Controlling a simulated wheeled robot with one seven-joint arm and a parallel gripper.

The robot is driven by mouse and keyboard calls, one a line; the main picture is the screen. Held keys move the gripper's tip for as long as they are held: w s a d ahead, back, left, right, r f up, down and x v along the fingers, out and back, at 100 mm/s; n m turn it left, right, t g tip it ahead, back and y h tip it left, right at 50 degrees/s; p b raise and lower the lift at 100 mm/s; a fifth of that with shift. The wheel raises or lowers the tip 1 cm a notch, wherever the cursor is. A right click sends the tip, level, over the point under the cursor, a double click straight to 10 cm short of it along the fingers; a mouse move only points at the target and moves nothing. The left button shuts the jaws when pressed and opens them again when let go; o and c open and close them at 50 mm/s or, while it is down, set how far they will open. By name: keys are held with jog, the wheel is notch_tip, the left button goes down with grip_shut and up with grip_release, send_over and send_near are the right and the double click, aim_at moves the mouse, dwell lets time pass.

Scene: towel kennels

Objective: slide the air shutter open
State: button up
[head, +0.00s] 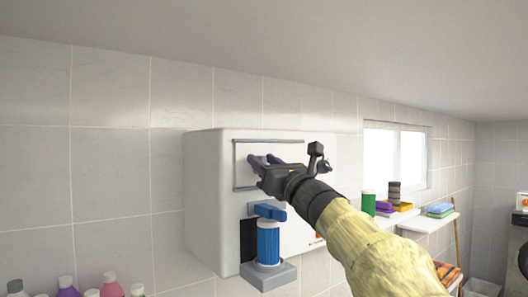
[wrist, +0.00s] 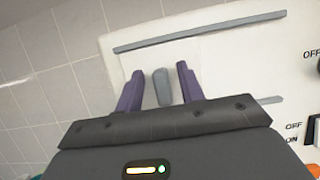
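The air shutter (wrist: 205,60) is a flat white panel between two grey rails on the front of a white wall-mounted unit (head: 205,200). A grey upright handle (wrist: 162,87) stands out from it in the wrist view. My gripper (wrist: 160,72) is open, with one purple finger on each side of the handle and visible gaps on both sides. In the head view my gripper (head: 262,160) is at the upper front of the unit and hides the handle and much of the shutter. I cannot tell how far the fingers reach past the handle.
A blue cylinder (head: 268,243) in a grey holder sits low on the unit's front. An OFF/ON switch (wrist: 313,131) is at the right in the wrist view. A shelf (head: 428,223) with towels is to the right. Bottles (head: 111,285) stand at lower left.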

jog(key=shift+w+r, duration=0.15)
jog(key=shift+w, duration=0.15)
jog(key=shift+s, duration=0.3)
jog(key=shift+w, duration=0.1)
grip_shut()
